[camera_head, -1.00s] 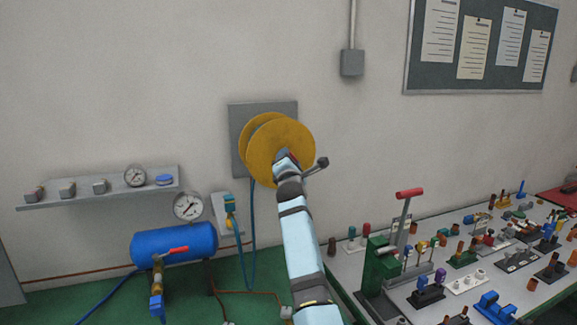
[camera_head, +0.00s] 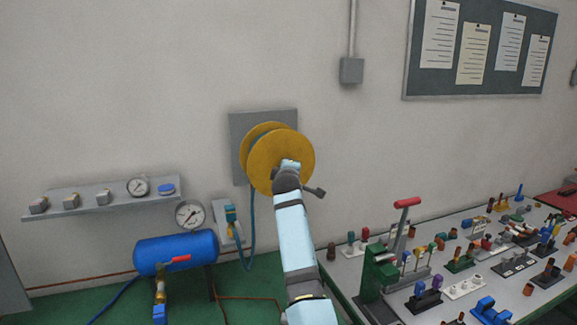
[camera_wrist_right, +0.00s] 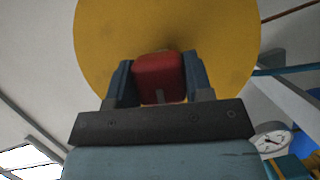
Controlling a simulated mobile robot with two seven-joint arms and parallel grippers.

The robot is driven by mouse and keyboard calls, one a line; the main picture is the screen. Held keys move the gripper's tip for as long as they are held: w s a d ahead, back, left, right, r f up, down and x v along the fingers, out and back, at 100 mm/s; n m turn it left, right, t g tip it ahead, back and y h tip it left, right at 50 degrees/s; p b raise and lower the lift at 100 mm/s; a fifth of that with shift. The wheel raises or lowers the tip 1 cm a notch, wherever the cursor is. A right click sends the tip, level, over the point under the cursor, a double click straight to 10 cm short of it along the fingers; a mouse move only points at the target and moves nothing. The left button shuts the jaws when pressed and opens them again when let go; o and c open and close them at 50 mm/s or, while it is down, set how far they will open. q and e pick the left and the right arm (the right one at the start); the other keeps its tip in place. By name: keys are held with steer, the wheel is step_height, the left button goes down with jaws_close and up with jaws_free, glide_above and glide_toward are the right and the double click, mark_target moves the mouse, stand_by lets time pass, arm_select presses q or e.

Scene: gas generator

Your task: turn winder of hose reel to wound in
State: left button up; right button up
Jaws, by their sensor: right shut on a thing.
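The hose reel has round yellow flanges (camera_head: 265,165) and is mounted on a grey wall plate (camera_head: 240,122). Blue hose (camera_head: 252,210) hangs below it. A bit of blue shows between the flanges. In the right wrist view a red winder handle (camera_wrist_right: 158,78) stands in front of the yellow flange (camera_wrist_right: 225,40). My right gripper (camera_wrist_right: 157,72) is shut on the handle, one blue finger on each side. In the head view my right gripper (camera_head: 290,163) is in front of the reel and hides the handle and hub. My left gripper is out of view.
A blue tank (camera_head: 175,250) with a red-handled valve and a gauge (camera_head: 190,214) stand at left, below a wall shelf (camera_head: 100,205). A workbench (camera_head: 345,275) with a red-handled press and many small parts is at right.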

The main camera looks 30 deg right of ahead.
steer(key=shift+r+m+y+p, duration=0.1)
steer(key=shift+m+y+p, duration=0.2)
steer(key=shift+m, duration=0.5)
steer(key=shift+m+g+y, duration=0.5)
steer(key=shift+m, duration=0.6)
steer(key=shift+m+y, duration=0.4)
steer(key=shift+m, duration=0.2)
steer(key=shift+m+y, duration=0.5)
steer(key=shift+m, duration=0.2)
steer(key=shift+m+y, duration=0.8)
steer(key=shift+m, duration=0.4)
steer(key=shift+m+y, duration=0.7)
steer(key=shift+m, duration=0.3)
